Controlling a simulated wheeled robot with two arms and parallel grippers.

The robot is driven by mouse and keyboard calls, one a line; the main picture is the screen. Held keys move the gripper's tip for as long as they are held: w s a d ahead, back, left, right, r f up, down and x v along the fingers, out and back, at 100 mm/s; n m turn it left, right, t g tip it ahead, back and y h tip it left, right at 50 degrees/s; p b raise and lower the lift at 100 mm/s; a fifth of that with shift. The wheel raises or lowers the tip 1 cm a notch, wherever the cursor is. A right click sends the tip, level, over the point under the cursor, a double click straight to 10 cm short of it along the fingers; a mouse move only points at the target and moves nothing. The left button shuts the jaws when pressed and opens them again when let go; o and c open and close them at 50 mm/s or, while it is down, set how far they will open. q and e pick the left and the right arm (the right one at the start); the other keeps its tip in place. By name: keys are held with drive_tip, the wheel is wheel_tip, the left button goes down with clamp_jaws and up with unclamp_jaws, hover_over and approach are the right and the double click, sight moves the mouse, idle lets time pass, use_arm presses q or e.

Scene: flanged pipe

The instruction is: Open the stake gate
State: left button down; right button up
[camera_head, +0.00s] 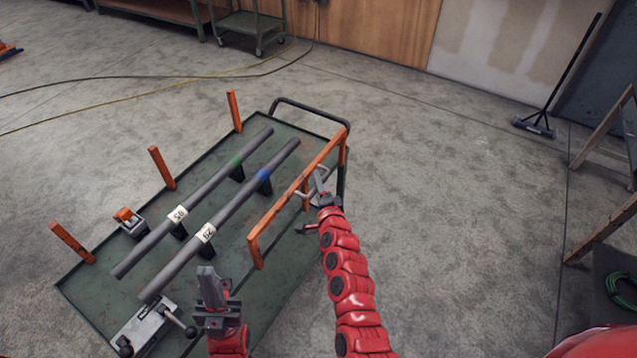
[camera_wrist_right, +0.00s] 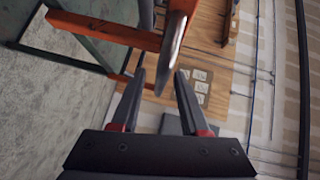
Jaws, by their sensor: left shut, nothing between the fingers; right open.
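The orange stake gate (camera_head: 282,207) stands upright along the right side of the green cart (camera_head: 100,290). It also shows in the right wrist view as an orange bar (camera_wrist_right: 105,31). A grey metal handle (camera_wrist_right: 173,52) on it shows just beyond the fingertips in the right wrist view. My right gripper (camera_head: 320,182) is open at the gate's outer side; in the right wrist view its fingers (camera_wrist_right: 158,78) point at the handle, and I cannot tell if it lies between them. My left gripper (camera_head: 206,272) is shut and empty over the cart's near part, left of the gate.
Two grey pipes (camera_head: 200,189) (camera_head: 235,207) lie on the cart on dark supports. Orange stakes (camera_head: 162,168) stand along its left side. A clamp device (camera_head: 145,330) sits at the near end. A broom (camera_head: 548,120) and ladder (camera_head: 605,130) stand right; floor beside the cart is clear.

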drive_tip(key=shift+c, duration=0.2)
clamp_jaws()
idle(1.3)
